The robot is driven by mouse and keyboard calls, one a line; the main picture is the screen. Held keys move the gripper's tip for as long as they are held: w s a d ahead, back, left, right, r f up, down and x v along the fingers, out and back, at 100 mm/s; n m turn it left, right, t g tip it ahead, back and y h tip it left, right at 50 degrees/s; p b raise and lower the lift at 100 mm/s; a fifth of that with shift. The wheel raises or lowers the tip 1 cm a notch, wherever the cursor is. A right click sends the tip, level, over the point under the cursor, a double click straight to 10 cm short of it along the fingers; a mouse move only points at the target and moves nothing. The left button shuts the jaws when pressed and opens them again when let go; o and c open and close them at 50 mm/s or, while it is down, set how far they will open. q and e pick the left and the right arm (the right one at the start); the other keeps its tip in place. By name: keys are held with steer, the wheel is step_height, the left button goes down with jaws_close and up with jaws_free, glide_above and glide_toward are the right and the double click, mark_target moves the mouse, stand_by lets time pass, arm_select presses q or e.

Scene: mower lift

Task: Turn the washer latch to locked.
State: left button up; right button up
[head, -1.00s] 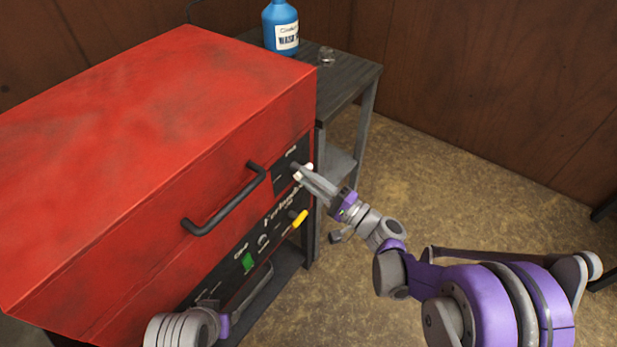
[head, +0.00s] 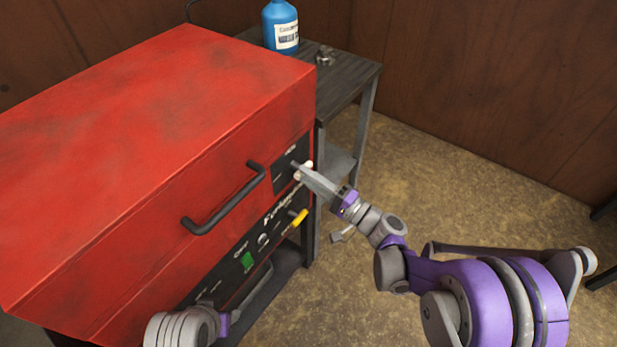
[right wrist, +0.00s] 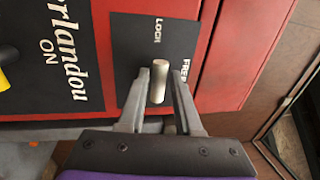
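The washer latch (right wrist: 158,82) shows in the right wrist view as a pale round-ended peg standing out from a black plate (right wrist: 137,36) marked LOCK and FREE. The peg lies between the two fingers of my right gripper (right wrist: 160,88), with a narrow gap visible at each side, so the gripper looks open around it. Which label the latch points to is hard to tell. In the head view my right gripper (head: 305,173) reaches the plate at the red machine's right end. My left arm is at the bottom; its gripper (head: 250,292) is low by the machine's front, fingers unclear.
The red machine (head: 150,130) has a black handle (head: 225,203), a yellow lever (head: 299,219) and a green switch (head: 247,260) near my arms. A dark side table (head: 345,80) behind holds a blue bottle (head: 281,25). The floor at right is open.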

steer(key=shift+o, duration=1.1)
steer(key=shift+s, duration=0.1)
steer(key=v, duration=1)
steer(key=shift+s+d, duration=0.2)
steer(key=shift+d, duration=0.1)
steer(key=shift+f, duration=0.15)
